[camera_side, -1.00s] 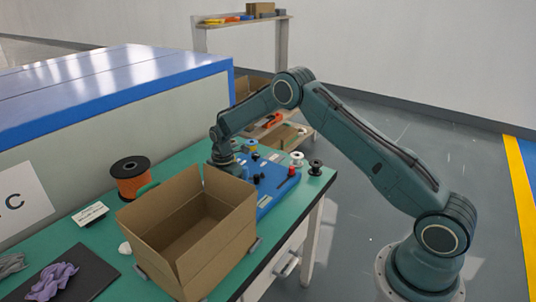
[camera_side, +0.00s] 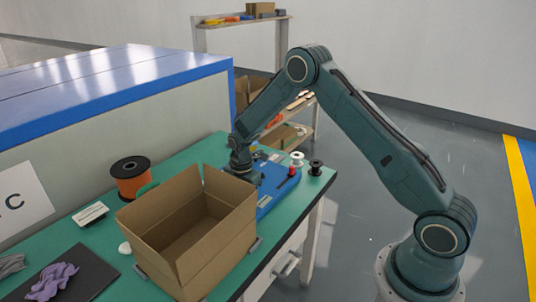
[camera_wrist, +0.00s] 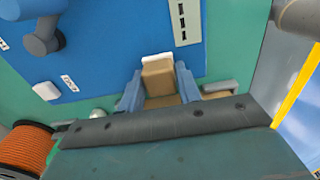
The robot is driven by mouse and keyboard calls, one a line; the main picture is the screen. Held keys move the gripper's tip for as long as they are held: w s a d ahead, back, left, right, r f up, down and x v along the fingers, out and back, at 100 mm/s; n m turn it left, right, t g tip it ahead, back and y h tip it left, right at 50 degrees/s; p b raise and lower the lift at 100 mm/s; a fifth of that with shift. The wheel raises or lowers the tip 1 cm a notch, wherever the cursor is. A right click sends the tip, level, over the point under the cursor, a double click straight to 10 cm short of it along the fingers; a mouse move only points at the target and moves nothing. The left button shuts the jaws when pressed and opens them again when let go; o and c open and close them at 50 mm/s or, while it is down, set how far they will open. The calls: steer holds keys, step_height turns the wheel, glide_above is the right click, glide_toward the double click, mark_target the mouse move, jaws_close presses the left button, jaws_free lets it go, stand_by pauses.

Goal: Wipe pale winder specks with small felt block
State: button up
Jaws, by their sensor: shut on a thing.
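My gripper (camera_wrist: 159,88) is shut on a small tan block (camera_wrist: 158,76) with a white felt-like strip along its far edge. In the wrist view the block sits between the blue-grey fingers, over or against the blue winder panel (camera_wrist: 115,55); I cannot tell whether it touches. In the side view the blue panel (camera_side: 267,202) lies on the bench behind the cardboard box. My wrist is low over it, and the block and fingertips are hidden there. I cannot make out separate pale specks on the panel.
An open cardboard box (camera_side: 232,232) stands in front of the panel. An orange spool (camera_side: 131,180) and a white card (camera_side: 90,213) are to its left. A purple cloth (camera_side: 54,282) lies on a dark mat. A grey knob (camera_wrist: 40,40) rises from the panel.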

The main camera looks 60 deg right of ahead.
steer(key=shift+w+r, duration=0.1)
steer(key=shift+r, duration=4)
